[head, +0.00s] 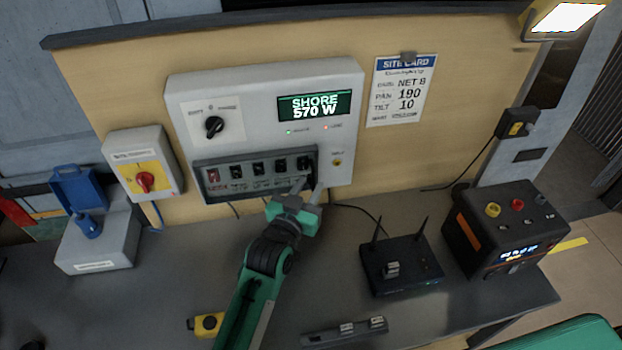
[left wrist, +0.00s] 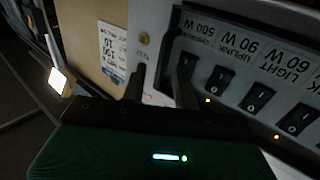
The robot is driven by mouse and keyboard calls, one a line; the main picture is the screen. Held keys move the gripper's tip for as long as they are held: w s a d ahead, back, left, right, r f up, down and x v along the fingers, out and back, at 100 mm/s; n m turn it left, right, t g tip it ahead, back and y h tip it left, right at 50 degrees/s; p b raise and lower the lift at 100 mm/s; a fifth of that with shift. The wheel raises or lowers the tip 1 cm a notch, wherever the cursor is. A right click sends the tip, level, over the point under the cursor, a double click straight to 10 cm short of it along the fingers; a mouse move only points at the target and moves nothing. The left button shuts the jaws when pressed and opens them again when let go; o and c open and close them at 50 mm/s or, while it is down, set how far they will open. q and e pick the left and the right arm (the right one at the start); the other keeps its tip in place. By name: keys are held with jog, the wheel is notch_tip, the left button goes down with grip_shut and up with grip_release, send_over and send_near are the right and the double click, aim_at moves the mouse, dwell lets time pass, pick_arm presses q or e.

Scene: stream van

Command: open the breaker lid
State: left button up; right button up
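The breaker lid (head: 200,184) shows as a dark grey frame around a row of rocker switches, low on the white shore-power panel (head: 265,75). I cannot tell whether a clear pane covers the switches. The lid's frame also shows in the left wrist view (left wrist: 228,28). My left gripper (head: 307,188) is at the right end of the lid, fingers toward the panel. In the left wrist view, its fingers (left wrist: 160,82) are apart, one on each side of the frame's right edge, with nothing seen held. Contact with the lid cannot be told. My right gripper is not in view.
A red rotary switch on a yellow plate (head: 145,180) and a grey box with a raised blue cover (head: 100,240) stand left. A router (head: 400,265) and a black power unit (head: 505,230) stand right. A yellow item (head: 208,324) lies by my left arm.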

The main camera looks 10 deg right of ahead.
pick_arm(q)
jog(key=shift+x, duration=0.95)
grip_shut()
jog(key=shift+s, duration=0.1)
